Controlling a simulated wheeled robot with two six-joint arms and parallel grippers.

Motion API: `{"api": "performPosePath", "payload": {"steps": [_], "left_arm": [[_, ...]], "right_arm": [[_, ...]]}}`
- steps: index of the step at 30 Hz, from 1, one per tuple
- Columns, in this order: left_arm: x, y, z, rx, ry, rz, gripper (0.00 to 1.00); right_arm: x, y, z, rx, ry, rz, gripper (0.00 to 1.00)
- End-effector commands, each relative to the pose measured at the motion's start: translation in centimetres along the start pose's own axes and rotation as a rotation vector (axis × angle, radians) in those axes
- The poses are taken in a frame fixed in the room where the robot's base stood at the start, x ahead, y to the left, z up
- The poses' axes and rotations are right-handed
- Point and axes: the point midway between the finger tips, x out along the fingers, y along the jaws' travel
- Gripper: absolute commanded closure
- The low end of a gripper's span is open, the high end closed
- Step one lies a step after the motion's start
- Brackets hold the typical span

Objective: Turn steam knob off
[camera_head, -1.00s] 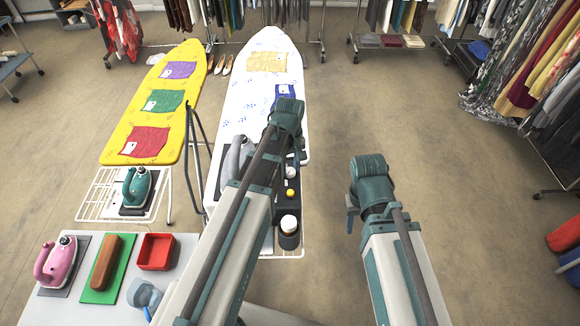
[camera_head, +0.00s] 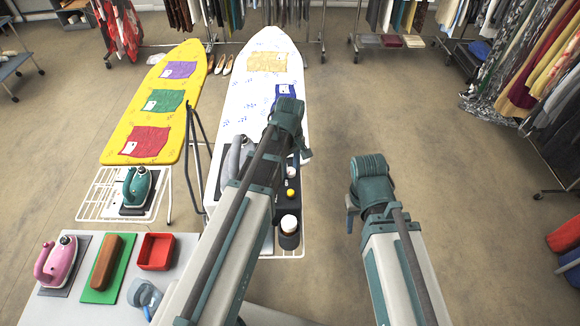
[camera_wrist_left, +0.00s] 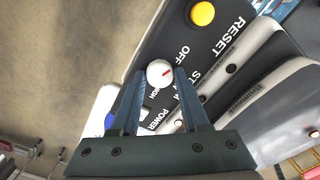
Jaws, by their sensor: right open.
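The steam knob (camera_wrist_left: 160,73) is white with a red mark and sits on a dark panel (camera_wrist_left: 207,50) lettered OFF, with partly hidden words beside it. In the left wrist view it shows between the tips of my left gripper (camera_wrist_left: 159,71), whose blue fingers stand apart on either side; I see no clear contact. The red mark lies on the knob's right side, away from the OFF lettering. In the head view a small white knob (camera_head: 291,170) shows beside my left wrist, whose fingers are mostly hidden. My right gripper (camera_head: 351,212) is open and empty over the floor.
A yellow RESET button (camera_wrist_left: 203,14) is close by. A grey iron (camera_head: 234,160) stands left of the panel, and a white-capped dark container (camera_head: 289,232) is nearer me. The white ironing board (camera_head: 262,100) extends behind. Open floor lies right.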

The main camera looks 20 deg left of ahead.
Motion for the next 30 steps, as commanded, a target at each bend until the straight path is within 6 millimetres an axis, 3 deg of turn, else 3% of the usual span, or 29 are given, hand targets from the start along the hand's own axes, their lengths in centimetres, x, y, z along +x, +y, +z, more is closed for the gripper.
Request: {"api": "performPosePath", "payload": {"steps": [1, 4, 17, 23, 30], "left_arm": [[0.0, 0.0, 0.0, 0.000, 0.000, 0.000, 0.44], [0.0, 0.0, 0.0, 0.001, 0.000, 0.000, 0.28], [-0.5, 0.0, 0.0, 0.002, 0.000, 0.000, 0.28], [-2.2, 0.0, 0.0, 0.002, 0.000, 0.000, 0.28], [-5.6, 0.0, 0.0, 0.002, 0.000, 0.000, 0.28]], "right_arm": [[0.0, 0.0, 0.0, 0.000, 0.000, 0.000, 0.50], [0.0, 0.0, 0.0, 0.000, 0.000, 0.000, 0.50], [-0.5, 0.0, 0.0, 0.001, 0.000, 0.000, 0.50], [-2.1, 0.2, 0.1, 0.004, 0.000, -0.001, 0.50], [-5.6, 0.5, 0.3, 0.011, 0.000, -0.002, 0.50]]}}
